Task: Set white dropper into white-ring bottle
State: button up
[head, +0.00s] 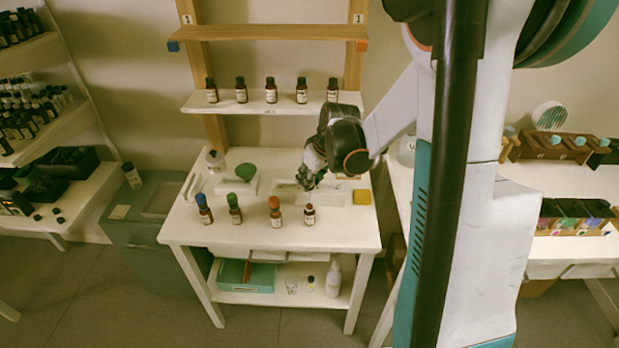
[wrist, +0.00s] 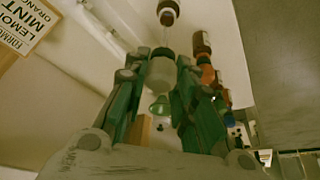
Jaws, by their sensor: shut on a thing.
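My gripper (head: 310,181) is over the middle right of the white table. In the wrist view my gripper (wrist: 160,78) is shut on the white dropper (wrist: 161,73), with its dark collar and thin glass tube extending beyond the fingertips. The dropper is too small to make out in the head view. The white-ring bottle (head: 309,215) is a small brown bottle standing at the right end of the front row, in front of and below my gripper. It also appears at the top of the wrist view (wrist: 168,12). The tube and bottle overlap there; whether they touch is unclear.
Bottles with blue (head: 203,207), green (head: 234,208) and orange (head: 275,210) tops stand left in the same row. Several brown bottles line the shelf (head: 256,106). The table's front strip (head: 270,240) is clear.

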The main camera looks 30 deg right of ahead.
jog(key=shift+f, duration=0.1)
jog(key=shift+f+b, duration=1.9)
jog(key=shift+f, duration=0.25)
jog(key=shift+f, duration=0.2)
jog(key=shift+f+b, duration=1.15)
jog(key=shift+f, duration=0.1)
jog(key=o, duration=0.7)
jog(key=shift+r, duration=0.15)
jog(key=shift+r+p, duration=2.5)
jog(key=shift+r, duration=0.9)
